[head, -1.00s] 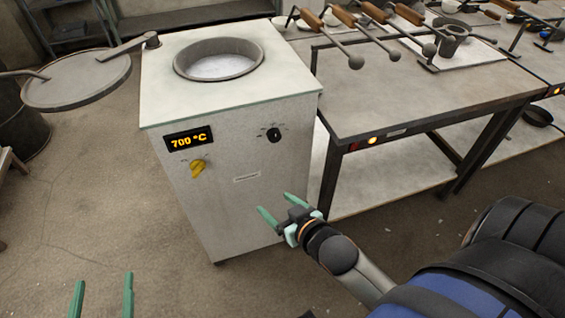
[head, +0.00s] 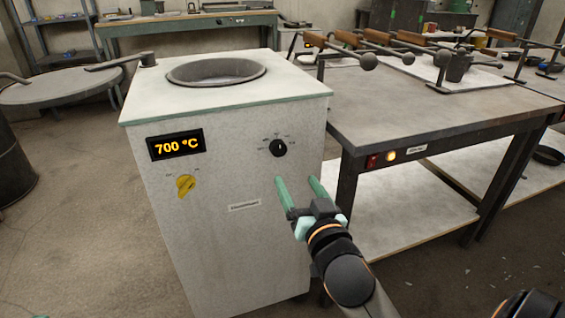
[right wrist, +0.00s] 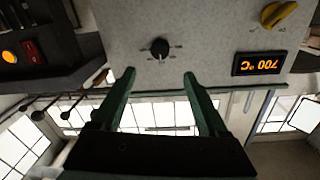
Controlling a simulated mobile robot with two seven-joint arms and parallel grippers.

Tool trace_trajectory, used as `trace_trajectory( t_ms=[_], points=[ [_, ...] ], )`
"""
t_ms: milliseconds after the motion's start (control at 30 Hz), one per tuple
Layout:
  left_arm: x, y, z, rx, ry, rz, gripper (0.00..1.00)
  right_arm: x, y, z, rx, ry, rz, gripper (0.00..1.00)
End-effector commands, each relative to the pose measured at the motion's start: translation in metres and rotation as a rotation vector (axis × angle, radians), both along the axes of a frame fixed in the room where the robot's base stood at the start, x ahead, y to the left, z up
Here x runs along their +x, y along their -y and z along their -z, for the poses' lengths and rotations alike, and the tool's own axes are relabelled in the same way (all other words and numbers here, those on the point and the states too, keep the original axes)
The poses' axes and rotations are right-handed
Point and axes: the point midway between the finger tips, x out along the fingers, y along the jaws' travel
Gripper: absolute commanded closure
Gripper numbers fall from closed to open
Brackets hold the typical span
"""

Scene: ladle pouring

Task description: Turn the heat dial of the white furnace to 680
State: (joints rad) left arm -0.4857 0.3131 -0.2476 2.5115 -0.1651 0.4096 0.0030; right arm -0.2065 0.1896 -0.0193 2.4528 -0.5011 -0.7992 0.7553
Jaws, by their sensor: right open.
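The white furnace (head: 230,250) stands in the middle of the head view. Its display (head: 176,145) reads 700 °C and also shows upside down in the right wrist view (right wrist: 258,64). A black dial (head: 278,148) with small marks around it is at the upper right of the front; it shows in the right wrist view too (right wrist: 159,48). The marks are too small to read. A yellow knob (head: 186,185) sits below the display. My right gripper (head: 297,181) is open and empty, its fingers pointing up toward the black dial, apart from it.
A grey workbench (head: 400,115) with wooden-handled tools stands close at the furnace's right. The round lid (head: 60,87) is swung out to the left on its arm. The floor (head: 80,240) in front at left is clear.

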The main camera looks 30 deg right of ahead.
Motion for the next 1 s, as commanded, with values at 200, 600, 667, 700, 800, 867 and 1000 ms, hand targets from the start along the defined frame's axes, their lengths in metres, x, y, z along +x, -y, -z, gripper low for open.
trace_trajectory(
  t_ms=[200,600,667,700,800,867,1000],
  points=[
    [0.001,0.001,0.007,0.002,-0.005,0.001,0.08,0.034,0.011,0.000,-0.005,0.002,0.001,0.23],
    [0.001,0.002,0.022,0.016,-0.008,-0.004,0.08,0.093,0.029,0.001,-0.002,-0.001,0.000,0.23],
    [0.001,0.003,0.023,0.016,-0.008,-0.005,0.08,0.099,0.030,0.001,-0.003,-0.002,0.000,0.23],
    [0.001,0.003,0.024,0.018,-0.008,-0.005,0.08,0.101,0.031,0.001,-0.002,-0.002,0.000,0.23],
    [0.001,0.003,0.025,0.019,-0.008,-0.006,0.08,0.106,0.033,0.001,-0.001,-0.002,0.000,0.23],
    [0.002,0.003,0.025,0.020,-0.008,-0.006,0.08,0.107,0.033,0.000,-0.001,-0.002,0.000,0.23],
    [0.002,0.003,0.025,0.019,-0.010,-0.005,0.08,0.108,0.033,0.000,0.000,-0.002,0.000,0.23]
  ],
)
